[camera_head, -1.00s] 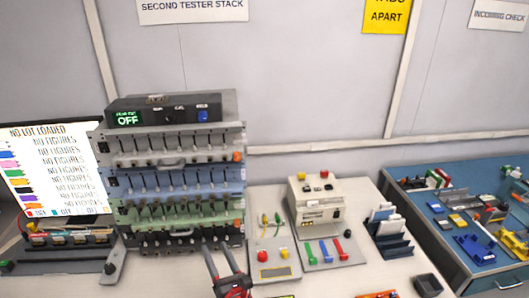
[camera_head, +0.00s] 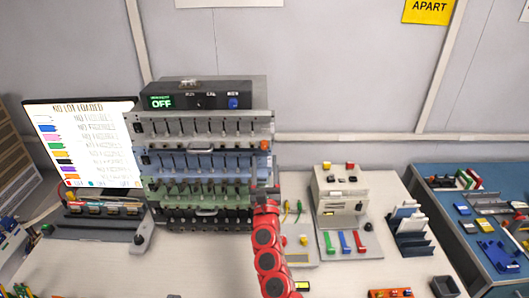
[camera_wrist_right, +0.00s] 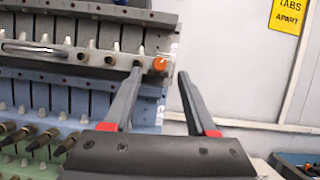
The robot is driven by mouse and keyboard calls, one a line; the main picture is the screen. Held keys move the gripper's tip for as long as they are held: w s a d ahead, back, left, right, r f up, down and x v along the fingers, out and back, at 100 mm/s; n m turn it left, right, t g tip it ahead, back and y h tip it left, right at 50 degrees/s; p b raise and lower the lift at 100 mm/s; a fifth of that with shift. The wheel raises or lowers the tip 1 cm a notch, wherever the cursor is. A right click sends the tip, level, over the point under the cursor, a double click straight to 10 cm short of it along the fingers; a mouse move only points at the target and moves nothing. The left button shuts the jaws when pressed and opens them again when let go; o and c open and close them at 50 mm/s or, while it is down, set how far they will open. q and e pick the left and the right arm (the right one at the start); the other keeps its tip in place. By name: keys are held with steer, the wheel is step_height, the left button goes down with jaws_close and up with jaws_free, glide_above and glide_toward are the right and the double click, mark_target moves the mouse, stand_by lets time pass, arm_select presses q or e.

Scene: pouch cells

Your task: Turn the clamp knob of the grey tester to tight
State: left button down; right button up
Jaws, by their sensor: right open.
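The grey tester (camera_head: 200,129) is the top grey tier of the stack of testers. Its orange clamp knob (camera_head: 265,146) is at the right end of its front; it also shows in the right wrist view (camera_wrist_right: 160,64). My right gripper (camera_head: 264,187) is raised in front of the stack's right side, below the knob in the head view. In the right wrist view its open, empty fingers (camera_wrist_right: 160,76) stand on either side of the knob in the picture. I cannot tell how far the tips are from it. My left gripper is not in view.
Blue (camera_head: 205,162) and green (camera_head: 200,192) tiers lie below the grey one. A black box (camera_head: 215,97) with an OFF display sits on top. A cream device (camera_head: 342,190) stands to the right. Free air lies right of the stack.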

mark_target(264, 149)
steer(key=shift+x, duration=2)
steer(key=shift+f, duration=0.1)
jaws_close()
